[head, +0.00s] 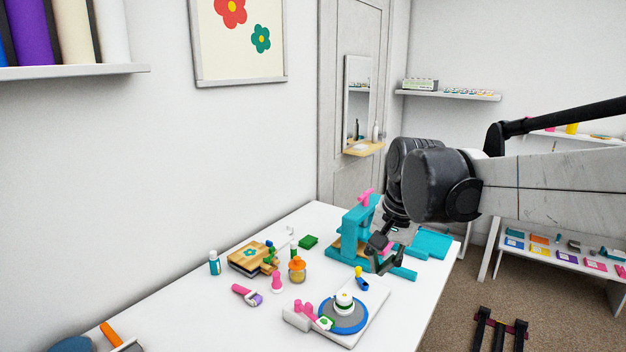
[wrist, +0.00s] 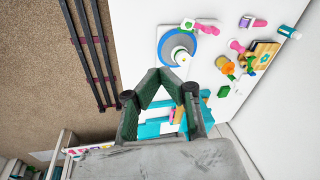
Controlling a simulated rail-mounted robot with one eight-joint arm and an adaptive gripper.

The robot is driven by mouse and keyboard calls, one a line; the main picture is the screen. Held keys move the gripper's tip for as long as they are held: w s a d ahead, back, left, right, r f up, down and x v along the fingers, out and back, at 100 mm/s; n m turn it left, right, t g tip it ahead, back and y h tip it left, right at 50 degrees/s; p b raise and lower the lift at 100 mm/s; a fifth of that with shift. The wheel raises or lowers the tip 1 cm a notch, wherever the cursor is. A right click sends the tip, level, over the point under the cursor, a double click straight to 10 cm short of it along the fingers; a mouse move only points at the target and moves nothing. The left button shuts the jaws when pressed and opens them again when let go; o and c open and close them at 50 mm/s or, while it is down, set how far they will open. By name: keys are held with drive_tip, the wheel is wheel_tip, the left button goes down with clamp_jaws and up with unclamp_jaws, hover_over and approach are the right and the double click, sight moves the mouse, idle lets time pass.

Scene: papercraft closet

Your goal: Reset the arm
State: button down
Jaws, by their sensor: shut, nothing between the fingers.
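My gripper (head: 379,247) hangs over the far right part of the white table, in front of the teal press (head: 352,230) in the head view. In the wrist view my gripper (wrist: 168,76) has its dark fingers shut with nothing held. Part of the teal press (wrist: 160,128) shows between and behind the fingers. My arm reaches in from the right in the head view and covers part of the space behind the table. I cannot tell the exact gap between my fingers and the press.
The white table (head: 215,315) carries a blue turntable (head: 342,329) with a white jar (head: 344,302), a pink roller (head: 243,291), a wooden block stack (head: 252,256) and an orange-topped jar (head: 297,269). A teal tray (head: 432,243) lies at the far right. A low display shelf (head: 560,257) stands beyond.

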drive_tip(key=s+d+f+n+t, duration=0.2)
drive_tip(key=s+d, duration=0.1)
drive_tip(key=s, duration=0.6)
drive_tip(key=s+d+f+n+t+h, duration=0.1)
drive_tip(key=s+d+f+n+t, duration=0.1)
drive_tip(key=s, duration=0.8)
drive_tip(key=shift+s+d+f+n+t, duration=0.2)
drive_tip(key=shift+d+f+n+t, duration=0.15)
drive_tip(key=shift+d, duration=0.45)
